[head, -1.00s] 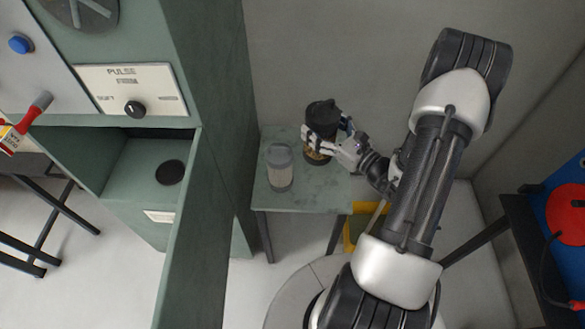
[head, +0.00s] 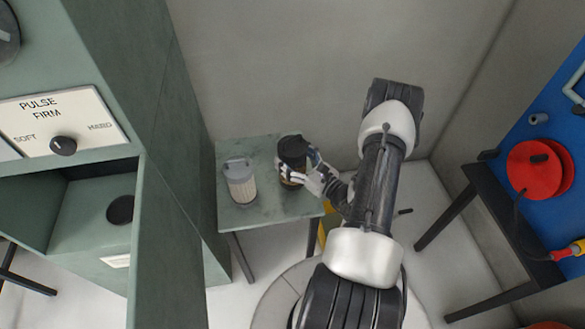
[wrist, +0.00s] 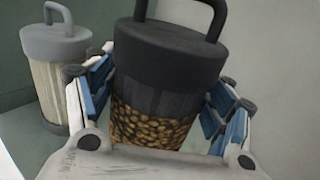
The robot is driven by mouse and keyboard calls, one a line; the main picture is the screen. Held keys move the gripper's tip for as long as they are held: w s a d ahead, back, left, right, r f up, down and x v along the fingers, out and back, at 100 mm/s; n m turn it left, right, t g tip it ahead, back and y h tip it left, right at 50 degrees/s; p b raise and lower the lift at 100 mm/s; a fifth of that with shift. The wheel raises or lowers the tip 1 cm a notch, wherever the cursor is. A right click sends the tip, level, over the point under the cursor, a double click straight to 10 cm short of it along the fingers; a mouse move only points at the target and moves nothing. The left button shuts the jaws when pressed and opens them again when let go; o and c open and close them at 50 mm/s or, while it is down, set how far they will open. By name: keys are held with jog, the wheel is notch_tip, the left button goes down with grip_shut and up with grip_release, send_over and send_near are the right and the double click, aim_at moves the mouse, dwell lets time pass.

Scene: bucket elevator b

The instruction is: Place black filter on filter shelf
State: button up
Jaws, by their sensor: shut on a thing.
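The black filter (head: 293,150) is a dark cylinder with a black cap, a handle on top and a mottled brown-gold lower part. In the wrist view the black filter (wrist: 168,70) stands between my fingers, slightly tilted in the picture. My gripper (head: 300,176) is shut on its lower part. The filter is at the right side of a small green table (head: 258,212), which appears to be the filter shelf. Whether its base touches the top cannot be told. A grey-capped pale filter (head: 240,182) stands to its left, also seen in the wrist view (wrist: 57,75).
A green cabinet (head: 150,120) with a PULSE FIRM dial (head: 63,146) and an open compartment with a dark round spot (head: 120,210) is at left. A blue board (head: 520,200) with a red disc (head: 538,170) is at right. The table's front is bare.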

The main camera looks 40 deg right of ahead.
jog(key=shift+f+b, duration=0.65)
jog(key=shift+f, duration=1.5)
jog(key=shift+f, duration=0.2)
jog(key=o, duration=1.4)
jog(key=shift+r, duration=0.1)
